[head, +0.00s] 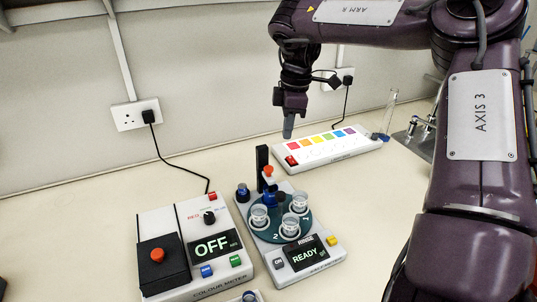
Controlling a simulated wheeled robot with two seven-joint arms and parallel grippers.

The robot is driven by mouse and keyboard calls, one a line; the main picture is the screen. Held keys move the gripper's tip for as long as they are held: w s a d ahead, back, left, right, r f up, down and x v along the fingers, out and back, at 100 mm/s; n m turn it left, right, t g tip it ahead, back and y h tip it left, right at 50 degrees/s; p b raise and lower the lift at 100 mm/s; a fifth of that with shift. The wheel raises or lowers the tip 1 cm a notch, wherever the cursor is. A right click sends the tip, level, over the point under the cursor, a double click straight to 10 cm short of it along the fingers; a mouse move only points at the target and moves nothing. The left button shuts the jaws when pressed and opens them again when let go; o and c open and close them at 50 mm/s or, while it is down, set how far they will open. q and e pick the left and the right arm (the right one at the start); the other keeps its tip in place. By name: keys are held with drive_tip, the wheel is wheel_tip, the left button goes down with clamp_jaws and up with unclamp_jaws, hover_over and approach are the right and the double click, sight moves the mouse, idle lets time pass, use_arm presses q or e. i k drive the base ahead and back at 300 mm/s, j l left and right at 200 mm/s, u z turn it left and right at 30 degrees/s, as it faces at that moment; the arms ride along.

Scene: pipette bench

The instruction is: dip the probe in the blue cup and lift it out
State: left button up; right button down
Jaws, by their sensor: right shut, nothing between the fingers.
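My right gripper (288,127) hangs from the arm at upper right, fingers pointing down. It is shut and empty, above and behind the rinse device (330,262), apart from it. The device carries a round teal turntable (276,234) with clear cups, among them a left cup (259,216), a right cup (300,203) and a front cup (290,227). A dark blue part (270,196) stands at the turntable's back, below a red knob (268,170) by a black post (262,160). I cannot tell which part is the probe or which cup is blue. My left gripper is not in view.
A small dark blue-topped vessel (242,193) stands left of the turntable. A colour meter (212,244) reading OFF is at left; the rinse display (305,252) reads READY. A colour strip panel (330,146) lies behind. A cord runs to a wall socket (134,116).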

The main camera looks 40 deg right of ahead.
sight(268, 182)
drive_tip(key=k, duration=1.5)
